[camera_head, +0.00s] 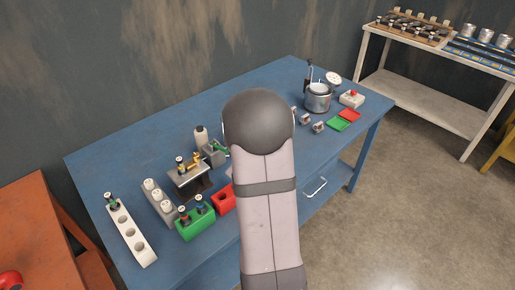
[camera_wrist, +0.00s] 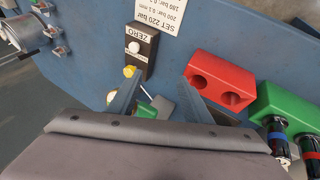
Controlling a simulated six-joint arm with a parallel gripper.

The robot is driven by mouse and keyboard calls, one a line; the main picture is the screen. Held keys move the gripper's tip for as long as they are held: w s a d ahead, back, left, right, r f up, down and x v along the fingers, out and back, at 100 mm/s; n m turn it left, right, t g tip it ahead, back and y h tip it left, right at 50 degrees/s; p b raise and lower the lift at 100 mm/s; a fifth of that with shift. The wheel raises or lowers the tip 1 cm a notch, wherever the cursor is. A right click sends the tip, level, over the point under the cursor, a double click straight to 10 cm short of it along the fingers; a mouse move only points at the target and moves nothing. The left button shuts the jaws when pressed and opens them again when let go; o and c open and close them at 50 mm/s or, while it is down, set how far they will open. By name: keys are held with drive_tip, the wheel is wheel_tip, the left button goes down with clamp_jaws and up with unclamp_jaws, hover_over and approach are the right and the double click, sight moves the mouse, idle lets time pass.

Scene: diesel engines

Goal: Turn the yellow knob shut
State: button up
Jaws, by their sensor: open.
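In the wrist view, a small round yellow knob (camera_wrist: 129,71) shows near the lower end of a black box marked ZERO, just beyond the left finger's tip. My gripper (camera_wrist: 160,86) is open, with its two fingers spread apart. The knob is beside the left finger, not between the fingers; I cannot tell if they touch. In the head view my arm (camera_head: 264,190) hides my gripper, and I cannot make out the knob there.
The black ZERO box (camera_wrist: 140,45) has a white button. A red block with two holes (camera_wrist: 220,80) and a green block (camera_wrist: 285,108) holding injectors stand to the right. A metal pot (camera_head: 317,97) stands at the far end of the blue table (camera_head: 120,155).

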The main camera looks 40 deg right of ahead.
drive_tip(key=d+f+t+y, duration=0.1)
drive_tip(key=d+f+m+t, duration=0.1)
drive_tip(key=d+f, duration=0.1)
drive_tip(key=d+f+t+y+b, duration=0.1)
drive_tip(key=shift+s+d+f+t+y, duration=0.3)
drive_tip(key=shift+f, duration=0.05)
drive_tip(key=shift+w+d+f+m+t, duration=0.1)
drive_tip(key=shift+d+m+t, duration=0.15)
drive_tip(key=shift+m+t, duration=0.3)
drive_tip(key=shift+d+m+t+b, duration=0.25)
drive_tip(key=shift+d+t+b, duration=0.15)
drive_tip(key=shift+t+b, duration=0.25)
drive_tip(key=shift+d+r+m+t+b, duration=0.3)
drive_tip(key=shift+d+r+m+t, duration=0.15)
drive_tip(key=shift+d+t, duration=0.35)
drive_tip(key=shift+s+d+r+t+h, duration=0.4)
drive_tip(key=shift+d+r+t, duration=0.1)
drive_tip(key=shift+t, duration=0.1)
drive_tip(key=shift+p+x, duration=0.85)
drive_tip(key=shift+x, duration=2.9)
drive_tip(key=shift+m, duration=0.25)
drive_tip(key=c, duration=1.1)
